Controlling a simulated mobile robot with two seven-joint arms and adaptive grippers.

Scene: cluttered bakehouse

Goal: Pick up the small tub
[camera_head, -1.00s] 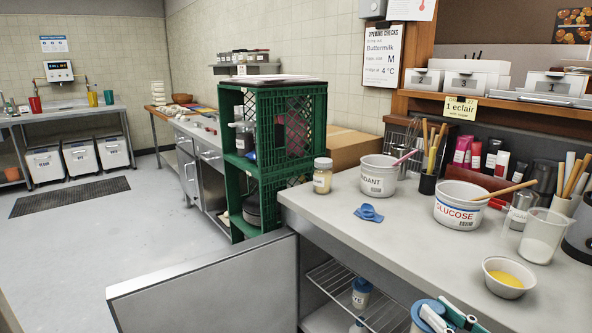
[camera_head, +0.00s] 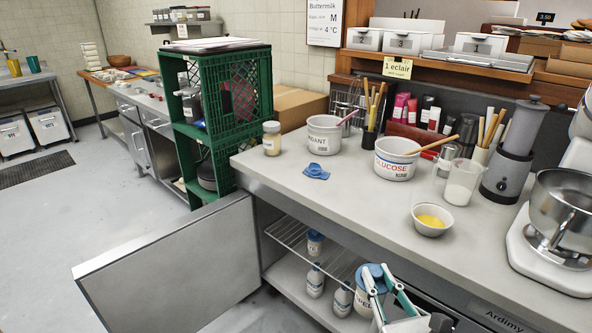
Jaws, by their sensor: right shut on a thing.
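The small tub (camera_head: 363,301) is white with a blue lid and a partly hidden label. It shows at the bottom centre, at the front of the open cabinet under the counter. My right gripper (camera_head: 377,273) has its pale, teal-edged fingers on either side of the tub near its lid, shut on it. The fingers and wrist hide the tub's right side. I cannot tell whether its base touches a shelf. My left gripper is out of view.
Another blue-lidded container (camera_head: 314,244) stands on the wire shelf (camera_head: 287,236), with bottles (camera_head: 315,284) below. The open cabinet door (camera_head: 170,267) juts out left. The crowded counter (camera_head: 330,195) overhangs the cabinet.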

